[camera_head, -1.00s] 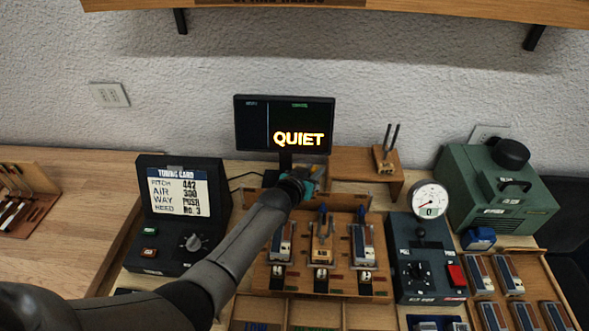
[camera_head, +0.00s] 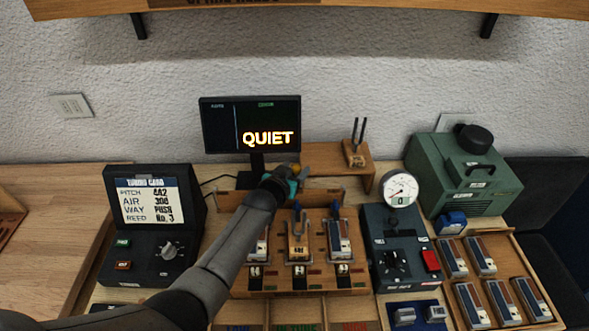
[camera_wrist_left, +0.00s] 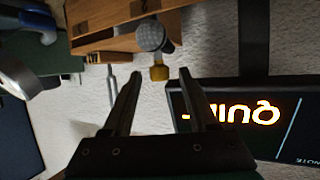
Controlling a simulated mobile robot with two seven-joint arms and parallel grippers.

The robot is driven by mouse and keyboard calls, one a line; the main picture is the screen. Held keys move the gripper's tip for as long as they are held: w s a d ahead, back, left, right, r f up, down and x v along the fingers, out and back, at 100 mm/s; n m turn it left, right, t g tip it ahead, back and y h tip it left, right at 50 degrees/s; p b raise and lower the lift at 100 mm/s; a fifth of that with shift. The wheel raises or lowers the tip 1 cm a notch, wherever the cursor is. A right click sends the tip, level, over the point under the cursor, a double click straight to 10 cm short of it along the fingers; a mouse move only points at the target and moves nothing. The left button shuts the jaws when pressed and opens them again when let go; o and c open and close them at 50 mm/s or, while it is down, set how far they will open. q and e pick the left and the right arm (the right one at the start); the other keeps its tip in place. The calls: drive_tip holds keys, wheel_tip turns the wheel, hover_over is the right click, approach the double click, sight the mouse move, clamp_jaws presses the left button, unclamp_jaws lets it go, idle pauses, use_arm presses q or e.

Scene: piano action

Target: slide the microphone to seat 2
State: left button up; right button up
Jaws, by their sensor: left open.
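The microphone (camera_wrist_left: 152,36), a grey ball head with a brass-coloured collar, shows in the left wrist view just beyond the fingertips. My left gripper (camera_wrist_left: 160,74) is open, with the collar in line with the gap; I cannot tell whether a finger touches it. In the head view my left gripper (camera_head: 291,178) is at the back of the wooden rack (camera_head: 303,284), below the monitor (camera_head: 251,125), and the microphone is mostly hidden there. The rack holds three blocks side by side; I cannot read which place is seat 2. My right gripper is not in view.
A dark control box (camera_head: 150,225) stands left of the rack. A gauge box (camera_head: 396,246) and a green machine (camera_head: 463,180) stand to the right. A wooden stand with a tuning fork (camera_head: 356,147) is behind. A tray of several blocks (camera_head: 520,250) is at right.

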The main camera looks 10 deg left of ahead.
use_arm(q)
drive_tip(key=shift+s+a+r+p, duration=0.1)
drive_tip(key=shift+s+r+p, duration=0.2)
drive_tip(key=shift+s, duration=0.25)
drive_tip(key=p+v, duration=0.2)
drive_tip(key=v, duration=1.2)
drive_tip(key=shift+f, duration=0.15)
